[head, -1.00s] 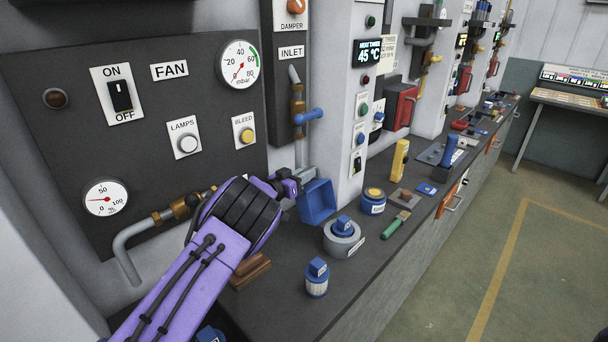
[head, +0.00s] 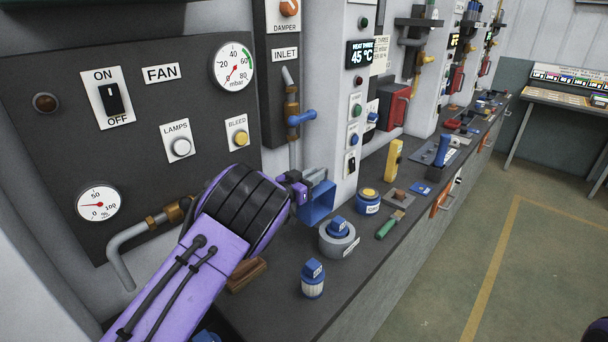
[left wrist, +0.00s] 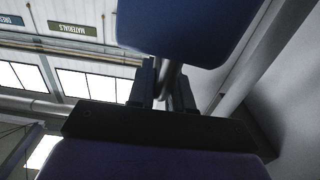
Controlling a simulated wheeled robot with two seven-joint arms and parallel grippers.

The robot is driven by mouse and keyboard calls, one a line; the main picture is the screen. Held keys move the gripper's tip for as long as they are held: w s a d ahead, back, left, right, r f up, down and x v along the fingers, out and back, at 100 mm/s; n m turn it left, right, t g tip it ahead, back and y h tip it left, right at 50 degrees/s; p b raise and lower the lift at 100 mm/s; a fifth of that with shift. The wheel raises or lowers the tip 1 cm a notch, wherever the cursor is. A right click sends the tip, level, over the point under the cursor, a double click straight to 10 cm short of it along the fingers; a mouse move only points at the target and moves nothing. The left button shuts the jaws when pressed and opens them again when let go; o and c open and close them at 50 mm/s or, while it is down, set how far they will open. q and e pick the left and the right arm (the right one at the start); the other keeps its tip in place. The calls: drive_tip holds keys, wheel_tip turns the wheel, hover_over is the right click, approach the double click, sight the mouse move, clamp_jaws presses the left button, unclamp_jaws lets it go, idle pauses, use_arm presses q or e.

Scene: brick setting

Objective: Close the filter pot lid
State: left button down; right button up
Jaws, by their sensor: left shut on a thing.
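A blue box-shaped part (head: 319,205), apparently the filter pot, stands by the wall at the back of the bench, with a grey part (head: 314,178) at its top. I cannot tell which piece is the lid. My left gripper (head: 303,189) is at its upper left side, with its fingers mostly hidden behind my wrist. In the left wrist view, my left fingers (left wrist: 165,85) are shut on a thin grey piece (left wrist: 171,78) beside a large blue surface (left wrist: 190,25). My right gripper does not show.
On the bench are a grey ring with a blue-topped piece (head: 338,240), a small blue-capped jar (head: 313,280), a yellow-topped blue tin (head: 368,201) and a green-handled brush (head: 389,226). A wooden block (head: 248,274) lies below my left arm. The bench's front right is clear.

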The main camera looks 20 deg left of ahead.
use_arm(q)
drive_tip(key=shift+s+d, duration=0.35)
drive_tip(key=shift+d, duration=0.6)
drive_tip(key=shift+s+d, duration=0.3)
drive_tip(key=shift+d, duration=0.6)
drive_tip(key=shift+f, duration=0.1)
drive_tip(key=c, duration=1.1)
unclamp_jaws()
drive_tip(key=shift+w, duration=0.1)
